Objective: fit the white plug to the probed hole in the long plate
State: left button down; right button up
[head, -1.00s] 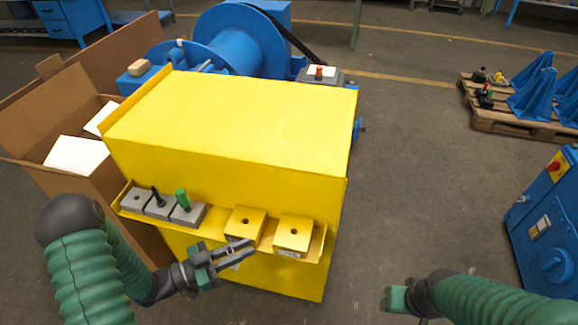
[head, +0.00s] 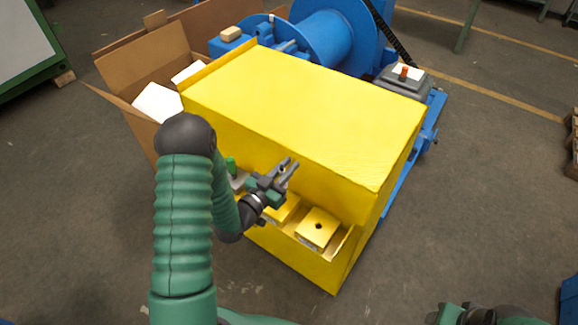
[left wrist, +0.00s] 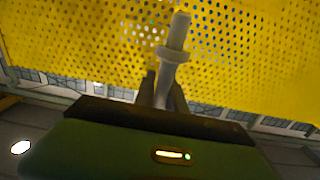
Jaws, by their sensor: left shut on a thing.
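My left gripper (head: 291,168) is shut on a pale plug and holds it above the ledge, in front of the yellow housing. In the left wrist view the plug (left wrist: 176,45) is a pale grey-white pin with a collar, standing out from between the fingers (left wrist: 162,88). A yellow sheet full of small holes (left wrist: 80,40) fills the background there. Two yellow blocks stand on the ledge; the right one (head: 318,228) shows a dark hole on top, the left one (head: 284,208) is partly hidden by my gripper. I cannot tell which part is the long plate. My right gripper (head: 462,314) is cut off at the bottom edge.
The yellow housing (head: 300,110) rises directly behind the ledge. A green-handled piece (head: 231,164) stands left of my gripper, partly hidden by my arm. An open cardboard box (head: 135,75) stands at the left. The floor (head: 480,180) at the right is clear.

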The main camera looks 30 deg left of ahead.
pick_arm(q)
jog(key=f+b, duration=0.1)
jog(key=f, duration=0.1)
jog(key=a+f+b, duration=0.1)
jog(key=f+b, duration=0.1)
jog(key=a+f+b, duration=0.1)
jog(key=shift+f, duration=0.4)
jog(key=shift+d+f+b, duration=0.15)
jog(key=shift+d+b, duration=0.15)
jog(key=shift+b, duration=0.15)
jog(key=shift+d, duration=0.25)
jog(key=shift+s+a+f, duration=0.1)
jog(key=shift+a, duration=0.45)
jog(key=shift+d, duration=0.6)
pick_arm(e)
jog(key=f, duration=0.2)
jog(key=a+f, duration=0.1)
jog(key=f, duration=0.2)
jog(key=shift+a, duration=0.15)
pick_arm(q)
jog(key=shift+a, duration=0.2)
pick_arm(e)
jog(key=shift+a, duration=0.2)
pick_arm(q)
jog(key=shift+a, duration=0.2)
pick_arm(e)
jog(key=shift+d+f, duration=0.1)
